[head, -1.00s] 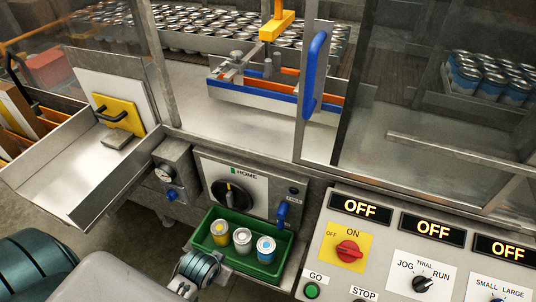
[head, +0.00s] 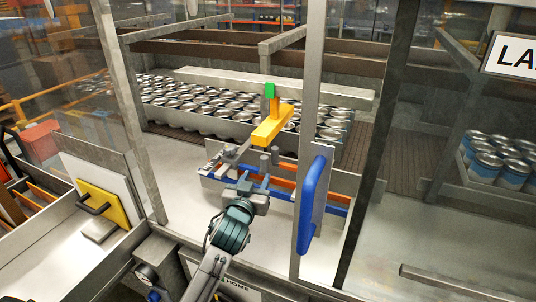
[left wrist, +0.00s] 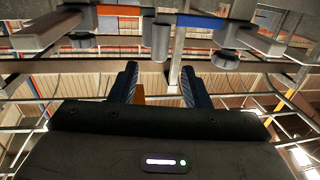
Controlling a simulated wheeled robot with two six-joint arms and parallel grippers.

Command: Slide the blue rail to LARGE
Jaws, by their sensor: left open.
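The blue rail (head: 332,208) runs across the machine bed behind the upright post, beside an orange rail (head: 283,181). A short blue stretch also shows at the top of the left wrist view (left wrist: 199,21). My left gripper (head: 247,184) is over the near side of the rails, in front of part of the blue one. In the left wrist view its two fingers (left wrist: 160,80) are apart, with no rail between them. I cannot tell whether they touch anything. My right gripper is out of view.
A grey knob (head: 265,161) stands by the rails. A yellow block (head: 272,125) with a green tip hangs above them. A blue door handle (head: 313,199) and its post are just right of my left gripper. A sign (head: 515,57) reading "LA" is cut off at the right edge.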

